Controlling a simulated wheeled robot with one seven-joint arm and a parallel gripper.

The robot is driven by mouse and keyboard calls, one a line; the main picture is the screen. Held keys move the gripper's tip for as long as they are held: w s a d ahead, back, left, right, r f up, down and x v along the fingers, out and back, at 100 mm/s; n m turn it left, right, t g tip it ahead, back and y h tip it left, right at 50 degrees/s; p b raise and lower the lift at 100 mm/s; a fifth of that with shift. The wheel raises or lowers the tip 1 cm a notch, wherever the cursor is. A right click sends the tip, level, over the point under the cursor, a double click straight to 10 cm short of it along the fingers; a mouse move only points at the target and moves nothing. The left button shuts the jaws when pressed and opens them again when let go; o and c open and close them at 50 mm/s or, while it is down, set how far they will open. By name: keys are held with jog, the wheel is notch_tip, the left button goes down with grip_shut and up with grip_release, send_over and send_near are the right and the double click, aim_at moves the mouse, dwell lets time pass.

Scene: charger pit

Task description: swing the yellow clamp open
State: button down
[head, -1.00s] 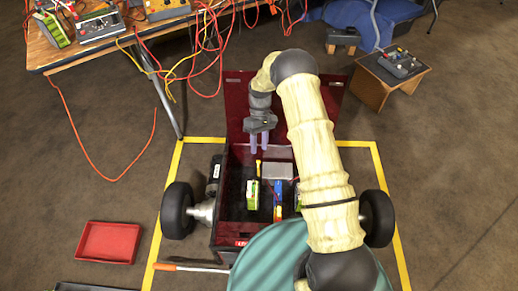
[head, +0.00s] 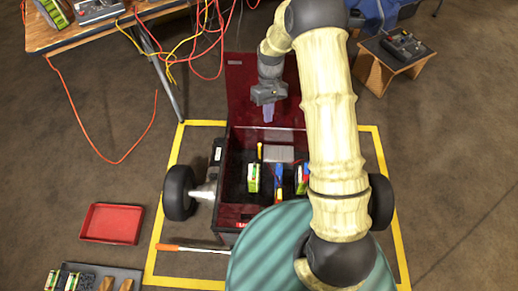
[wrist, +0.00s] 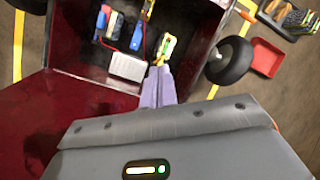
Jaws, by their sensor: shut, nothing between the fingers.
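The yellow clamp (head: 259,151) shows as a short narrow piece inside the dark red box (head: 232,185), at the far end of a green-and-white block (head: 253,178). I cannot tell from its shape how far it is swung. My gripper (head: 268,117) is shut and empty, above the far part of the box, in front of its raised red lid (head: 240,90). In the wrist view my gripper's fingers (wrist: 160,70) are pressed together, and their tips overlap the picture close to the green-and-white block (wrist: 167,46), hiding part of the clamp area.
A grey box (head: 278,154), a blue piece (head: 278,174) and another block (head: 302,178) sit inside the red box. Wheels (head: 178,192) flank it. A red tray (head: 112,223) and a grey tray (head: 128,273) lie left. Yellow tape frames the floor.

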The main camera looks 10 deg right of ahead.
jog(key=s+d+r+m+t, duration=0.2)
jog(key=s+d+r+t, duration=0.1)
jog(key=s+r, duration=0.4)
jog(key=s+d+r+m+t, duration=0.3)
jog(key=s+r, duration=0.4)
jog(key=s, duration=0.3)
jog(key=shift+s+d+r+m+t+h, duration=0.2)
jog(key=shift+s+r+m+t+h, duration=0.1)
jog(key=shift+r, duration=0.05)
